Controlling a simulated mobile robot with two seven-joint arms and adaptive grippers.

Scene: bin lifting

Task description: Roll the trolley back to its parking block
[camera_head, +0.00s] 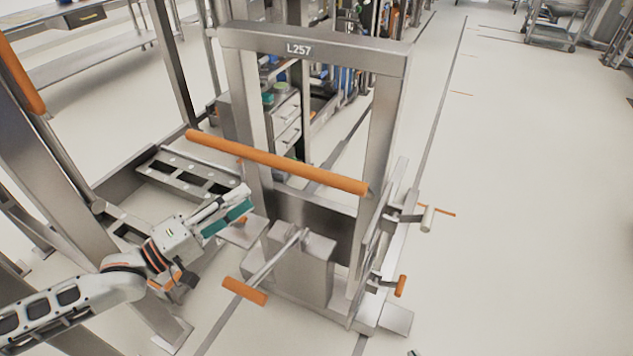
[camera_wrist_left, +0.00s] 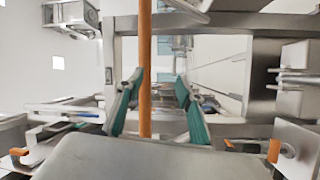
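The trolley (camera_head: 313,47) is a tall grey metal frame marked L257, standing upright in the middle of the head view. Its orange handle bar (camera_head: 275,161) crosses the frame. My left gripper (camera_head: 231,215) shows below the bar's left part in the picture. In the left wrist view its teal-padded fingers (camera_wrist_left: 160,95) are spread wide. A small dark and teal tip at the bottom edge of the head view may belong to my right gripper (camera_head: 413,352). I cannot single out a parking block.
A grey box (camera_head: 302,266) and an orange-ended lever (camera_head: 245,291) are low at the frame. A slotted metal base (camera_head: 190,172) and a post (camera_head: 172,62) stand left. The floor at right (camera_head: 530,190) is clear.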

